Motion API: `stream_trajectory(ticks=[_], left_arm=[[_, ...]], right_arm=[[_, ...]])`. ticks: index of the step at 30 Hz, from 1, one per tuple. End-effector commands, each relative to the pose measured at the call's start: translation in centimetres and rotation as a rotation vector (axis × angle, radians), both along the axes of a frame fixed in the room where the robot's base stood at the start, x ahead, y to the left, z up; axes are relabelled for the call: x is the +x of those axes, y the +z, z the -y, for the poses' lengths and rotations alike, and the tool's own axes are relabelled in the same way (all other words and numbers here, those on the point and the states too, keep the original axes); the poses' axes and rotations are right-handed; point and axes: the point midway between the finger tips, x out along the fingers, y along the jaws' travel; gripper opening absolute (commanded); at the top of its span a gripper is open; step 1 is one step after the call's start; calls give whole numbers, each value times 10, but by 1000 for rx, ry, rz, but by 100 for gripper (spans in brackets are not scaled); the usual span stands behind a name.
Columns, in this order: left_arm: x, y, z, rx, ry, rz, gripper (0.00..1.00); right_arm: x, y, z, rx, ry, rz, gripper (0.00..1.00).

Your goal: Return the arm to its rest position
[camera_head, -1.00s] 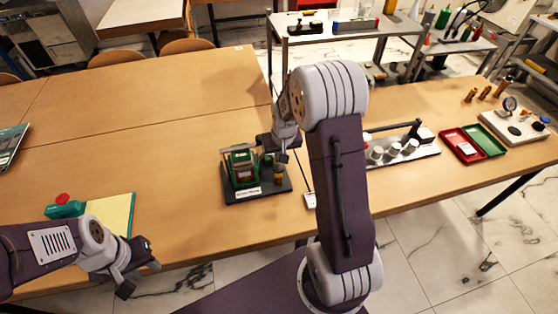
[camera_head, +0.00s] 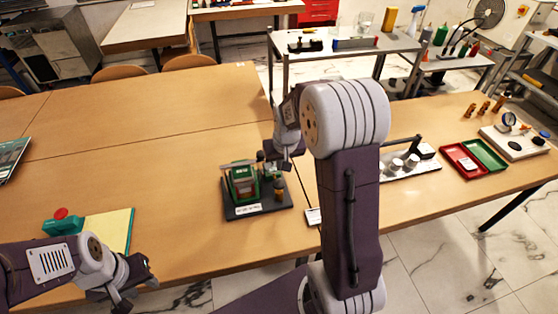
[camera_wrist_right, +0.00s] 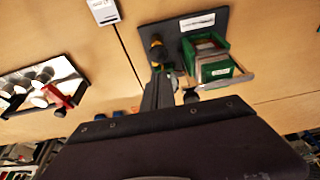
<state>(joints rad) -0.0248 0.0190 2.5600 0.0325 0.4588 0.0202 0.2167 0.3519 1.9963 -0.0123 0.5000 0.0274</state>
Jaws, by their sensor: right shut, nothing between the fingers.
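My right arm rises across the middle of the head view and bends over, its gripper (camera_head: 283,160) hanging shut and empty by the right side of the green gauge rig (camera_head: 243,182) on a dark base plate. In the right wrist view the shut fingers (camera_wrist_right: 160,90) point toward the dark base plate (camera_wrist_right: 180,32), which carries the green rig (camera_wrist_right: 210,58) and a small yellow-and-black part (camera_wrist_right: 157,48). Whether the fingers touch anything there cannot be told. My left gripper (camera_head: 135,282) is open and empty at the table's front edge, lower left.
A yellow pad (camera_head: 110,228) with a teal, red-topped box (camera_head: 62,222) lies at left. A plate with white cylinders (camera_head: 405,165), red (camera_head: 462,160) and green trays (camera_head: 485,153) and a gauge stand (camera_head: 513,140) are at right. The table middle-left (camera_head: 150,150) is clear.

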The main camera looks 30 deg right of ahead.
Motion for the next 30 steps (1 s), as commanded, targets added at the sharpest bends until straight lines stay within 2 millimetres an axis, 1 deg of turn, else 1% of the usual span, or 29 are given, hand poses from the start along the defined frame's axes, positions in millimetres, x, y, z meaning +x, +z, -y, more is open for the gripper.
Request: stream_trajectory(ticks=[6,8,9,10,11,12,14,15,18,19,21,23,30], left_arm=[[0,0,0,0,0,0,36],[0,0,0,0,0,0,36],[0,0,0,0,0,0,36],[0,0,0,0,0,0,36],[0,0,0,0,0,0,36],[0,0,0,0,0,0,36],[0,0,0,0,0,0,36],[0,0,0,0,0,0,36],[0,0,0,0,0,0,36],[0,0,0,0,0,0,36],[0,0,0,0,0,0,36],[0,0,0,0,0,0,36],[0,0,0,0,0,0,36]], right_arm=[[0,0,-2,0,4,0,0],[5,8,-11,-4,28,19,0],[4,17,-24,-6,61,36,0],[-5,21,-38,-5,90,35,0],[-18,21,-51,0,118,23,0],[-40,19,-66,6,150,2,0],[-74,11,-83,16,188,-38,0],[-96,5,-90,23,206,-67,0],[-142,-11,-98,35,222,-136,0],[-151,-14,-98,37,221,-152,0],[-164,-21,-97,42,216,-180,0],[-169,-23,-97,44,214,-190,0],[-167,-23,-97,45,213,-187,0]])
